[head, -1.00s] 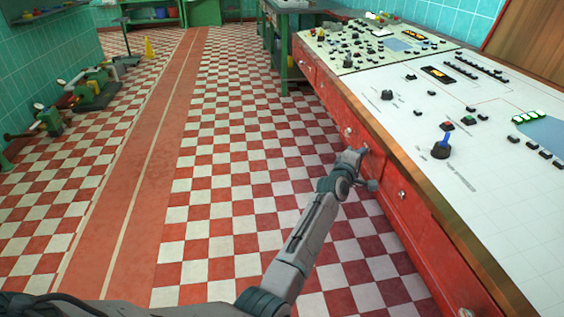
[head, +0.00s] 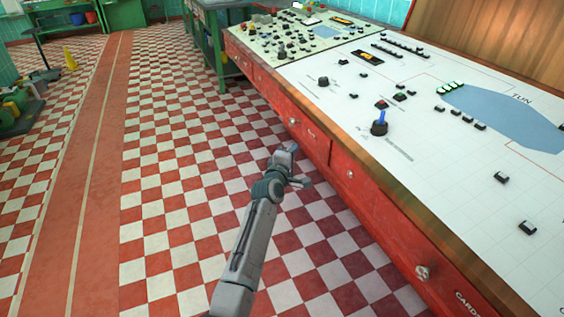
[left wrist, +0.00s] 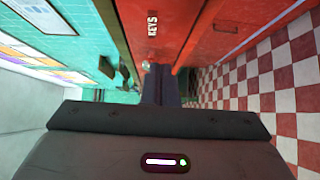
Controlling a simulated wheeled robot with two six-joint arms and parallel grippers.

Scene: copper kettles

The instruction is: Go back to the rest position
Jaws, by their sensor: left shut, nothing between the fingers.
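My left gripper (head: 289,160) is at the end of the grey arm, low in front of the red console's drawers in the head view. It is shut and empty. In the left wrist view its dark fingers (left wrist: 161,84) lie close together, pointing toward a red drawer front (left wrist: 168,35) marked KEYS. I cannot tell whether the fingertips touch the red front. My right gripper is in neither view.
The red console (head: 345,175) with a white control top (head: 440,130) runs along the right. A blue-handled lever (head: 380,124) stands on it. Checkered floor (head: 180,190) is clear to the left. Green machinery (head: 20,105) stands at the far left.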

